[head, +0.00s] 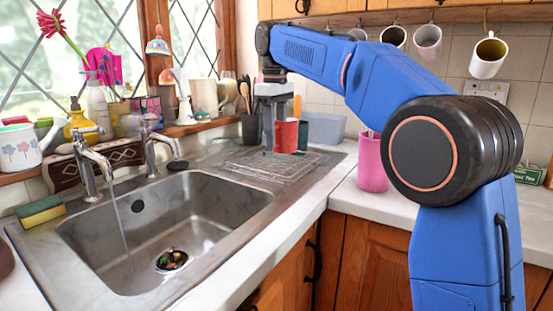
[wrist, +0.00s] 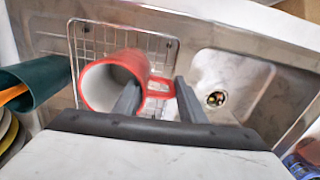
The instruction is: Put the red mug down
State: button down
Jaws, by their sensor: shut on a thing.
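The red mug (head: 286,136) with a pale inside is at the drainer end of the sink. In the wrist view the red mug (wrist: 108,82) shows its open mouth towards the camera, with its handle on the right. My gripper (head: 269,138) reaches down at the mug's left in the head view. In the wrist view my gripper (wrist: 157,92) has one finger at the mug's mouth and the other beyond the handle; it is shut on the mug. A wire rack (head: 272,166) lies below the mug. I cannot tell whether the mug touches it.
A dark green cup (wrist: 38,80) with something orange in it stands close to the mug. The sink basin (head: 165,215) is in front, with the tap (head: 92,165) running. A pink tumbler (head: 372,165) stands on the right counter. Mugs hang above.

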jog(key=shift+f, duration=3.15)
jog(key=c, duration=1.1)
grip_release()
jog(key=shift+f, duration=0.15)
notch_tip(320, 180, up, 11)
jog(key=shift+a+r, duration=0.1)
jog(key=shift+s+r, duration=0.1)
jog(key=shift+r, duration=0.4)
